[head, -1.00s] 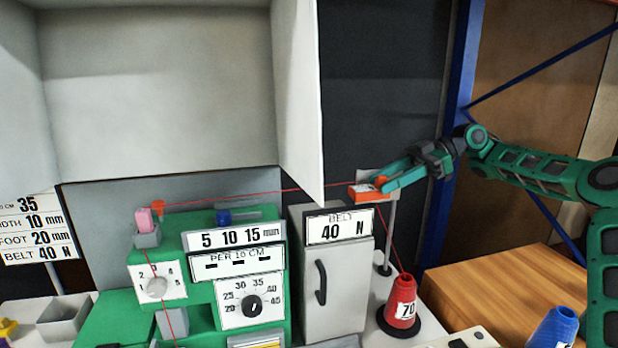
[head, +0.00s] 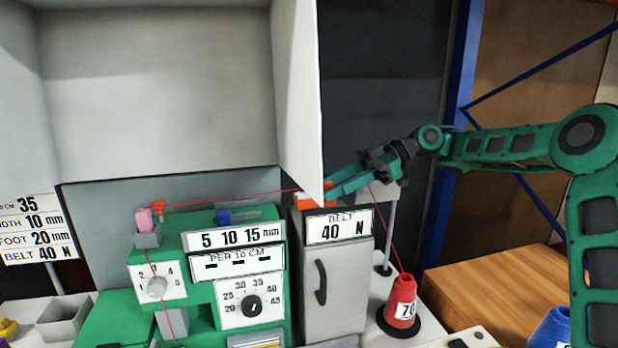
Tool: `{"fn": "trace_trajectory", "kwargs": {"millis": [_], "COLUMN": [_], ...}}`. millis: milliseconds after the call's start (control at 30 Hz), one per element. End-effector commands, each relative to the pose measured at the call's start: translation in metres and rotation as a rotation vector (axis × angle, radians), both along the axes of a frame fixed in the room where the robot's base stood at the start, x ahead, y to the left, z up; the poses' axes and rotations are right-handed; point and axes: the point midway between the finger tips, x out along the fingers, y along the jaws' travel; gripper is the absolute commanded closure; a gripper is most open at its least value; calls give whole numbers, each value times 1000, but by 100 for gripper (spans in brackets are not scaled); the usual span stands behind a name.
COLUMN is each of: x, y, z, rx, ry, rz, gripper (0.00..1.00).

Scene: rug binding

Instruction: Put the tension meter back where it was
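The orange block that I take to be the tension meter (head: 306,202) is at the tips of my gripper (head: 331,190). Its left part shows just above the grey cabinet labelled BELT 40 N, by the lower corner of a white panel. My gripper's fingers reach in from the right and appear shut on it; they and the panel hide part of it. I cannot tell whether it touches the cabinet top. A pale plate on a thin post (head: 388,235) stands to the right, partly behind my gripper.
A red thread runs from the green machine (head: 205,270) to the meter's area, then down to a red cone marked 70 (head: 402,303). The grey cabinet (head: 335,285) stands between them. The white panel (head: 300,90) hangs close above my gripper. A wooden box (head: 490,290) is right.

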Motion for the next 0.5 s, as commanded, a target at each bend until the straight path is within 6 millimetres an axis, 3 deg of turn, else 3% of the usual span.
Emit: {"fn": "trace_trajectory", "kwargs": {"millis": [500], "x": [-24], "y": [87], "z": [1], "rx": [0], "ry": [-2], "rz": [4], "gripper": [90]}}
